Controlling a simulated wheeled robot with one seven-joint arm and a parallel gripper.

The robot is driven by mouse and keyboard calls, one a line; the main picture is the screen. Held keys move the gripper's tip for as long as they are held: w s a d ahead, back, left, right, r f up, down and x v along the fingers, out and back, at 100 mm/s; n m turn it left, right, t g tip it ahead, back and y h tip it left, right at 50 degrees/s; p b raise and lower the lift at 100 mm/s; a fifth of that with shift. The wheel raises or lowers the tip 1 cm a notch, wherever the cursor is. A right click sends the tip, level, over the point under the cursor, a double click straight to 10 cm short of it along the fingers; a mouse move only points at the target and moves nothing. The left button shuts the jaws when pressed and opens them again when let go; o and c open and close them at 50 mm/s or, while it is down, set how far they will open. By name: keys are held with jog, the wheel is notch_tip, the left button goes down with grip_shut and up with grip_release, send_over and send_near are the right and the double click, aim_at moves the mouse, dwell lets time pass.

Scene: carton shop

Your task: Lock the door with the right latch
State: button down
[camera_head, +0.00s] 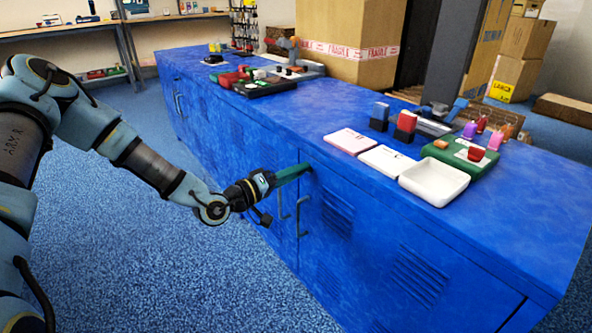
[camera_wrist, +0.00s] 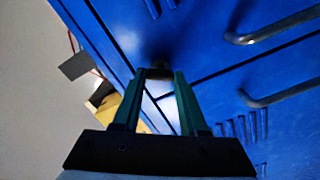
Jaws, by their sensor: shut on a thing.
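The blue cabinet (camera_head: 500,215) has louvred doors below its top. My gripper (camera_head: 307,166) reaches its front at the upper edge, just above a pair of bar handles. In the wrist view, the green fingers of my gripper (camera_wrist: 158,78) close on a small dark latch (camera_wrist: 158,72) on the blue front. The latch is mostly covered by the fingers, so its turn cannot be told. In the wrist view, one handle (camera_wrist: 275,25) and a second handle (camera_wrist: 285,93) lie to the right, on either side of a door seam. The doors look closed.
On the cabinet top are a white tray (camera_head: 433,184), a pink-edged pad (camera_head: 350,141), a green tray (camera_head: 462,150) and stamps. A large taped carton (camera_head: 345,40) stands behind. Blue carpet (camera_head: 150,270) in front is clear.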

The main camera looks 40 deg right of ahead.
jog(key=n, duration=0.6)
jog(key=shift+f, duration=0.1)
jog(key=shift+n, duration=0.4)
jog(key=shift+c, duration=2.2)
grip_release()
jog(key=a, duration=1)
jog(key=shift+w+a, duration=0.35)
jog(key=shift+a, duration=0.05)
